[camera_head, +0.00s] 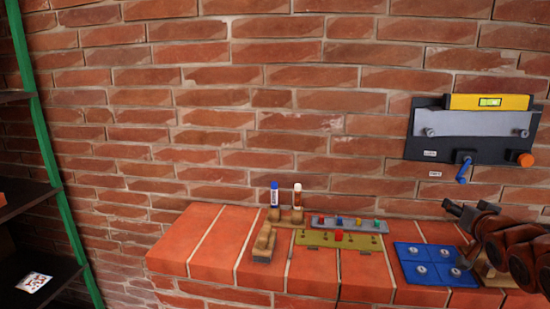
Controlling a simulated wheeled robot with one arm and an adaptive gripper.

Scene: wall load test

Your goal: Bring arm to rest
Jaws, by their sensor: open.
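My arm enters from the right edge, its reddish-brown links at the lower right. My gripper (456,235) is open, with one dark finger above the other and its tips pointing left. It appears in front of the right end of the brick ledge (205,243), overlapping the right edge of a blue panel (408,268) with several round silvery fittings. I see nothing held between the fingers. The arm hides part of the ledge's right end and whatever lies behind it.
A dark wall fixture (419,151) with a yellow level (465,102) hangs above the arm. A green-posted shelf (48,155) stands left.

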